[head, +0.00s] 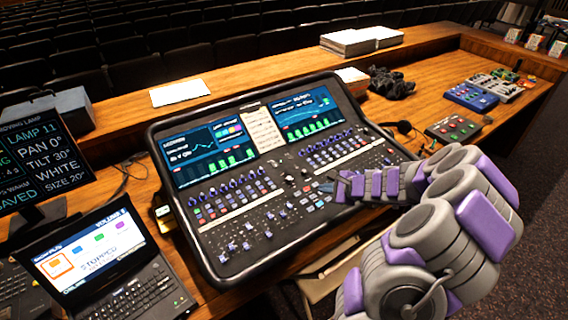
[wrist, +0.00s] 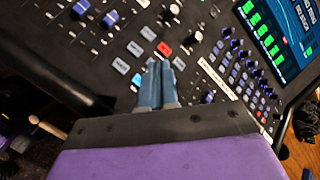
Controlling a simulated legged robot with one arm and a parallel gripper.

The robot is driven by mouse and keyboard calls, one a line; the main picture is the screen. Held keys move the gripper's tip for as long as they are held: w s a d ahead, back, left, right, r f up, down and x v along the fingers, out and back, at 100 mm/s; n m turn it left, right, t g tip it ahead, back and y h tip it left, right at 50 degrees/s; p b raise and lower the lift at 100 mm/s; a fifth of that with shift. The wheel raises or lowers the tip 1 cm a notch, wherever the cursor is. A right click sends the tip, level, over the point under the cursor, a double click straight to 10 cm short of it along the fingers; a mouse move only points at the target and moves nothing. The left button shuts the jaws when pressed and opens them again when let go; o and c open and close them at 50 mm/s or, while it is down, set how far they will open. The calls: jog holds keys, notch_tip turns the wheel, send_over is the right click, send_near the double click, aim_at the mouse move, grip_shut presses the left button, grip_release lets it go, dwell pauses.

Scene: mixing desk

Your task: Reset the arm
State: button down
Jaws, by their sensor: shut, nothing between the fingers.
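My gripper (head: 328,187) is over the right half of the mixing desk (head: 215,262), with my grey and purple arm reaching in from the right. In the wrist view, my gripper (wrist: 162,82) shows two blue-grey fingers side by side, shut with nothing between them. The fingertips are close to a red button (wrist: 164,49) and several white buttons (wrist: 148,33) on the desk's panel. I cannot tell whether they touch the panel.
A laptop (head: 145,292) and a dark monitor (head: 40,155) stand at the left. Small effect boxes (head: 471,97) and a dark bundle (head: 390,82) lie at the right. Papers (head: 180,92) rest on the raised ledge behind. Rows of seats lie beyond.

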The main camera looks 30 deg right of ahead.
jog(key=shift+a, duration=0.1)
jog(key=w+a+r+n+g+y, duration=0.1)
jog(key=a+r+n+y, duration=0.2)
jog(key=a, duration=0.4)
jog(key=w+a+r+n, duration=0.1)
jog(key=a+r+n, duration=0.25)
jog(key=a, duration=0.25)
jog(key=s+a+r+n+g+y, duration=0.1)
jog(key=s+a+r+n+g, duration=0.25)
jog(key=a, duration=0.55)
jog(key=s+a+r+n+g+y, duration=0.15)
jog(key=s+a+n, duration=0.3)
jog(key=a, duration=0.45)
jog(key=s+a+r+n+g+h, duration=0.1)
jog(key=s+a+n+g, duration=0.1)
jog(key=s, duration=0.4)
jog(key=s+a+r+n+g+h, duration=0.1)
jog(key=s+a+n+h, duration=0.15)
jog(key=s, duration=0.25)
jog(key=s+d+n+g+h, duration=0.1)
jog(key=s+d+n+h, duration=0.1)
jog(key=s, duration=0.5)
jog(key=s+d+n+g+h, duration=0.1)
jog(key=s+d+n+h, duration=0.1)
jog(key=s, duration=0.6)
jog(key=shift+d+r+n+g+h, duration=0.3)
jog(key=shift+d+r+g, duration=0.05)
jog(key=shift+g, duration=0.05)
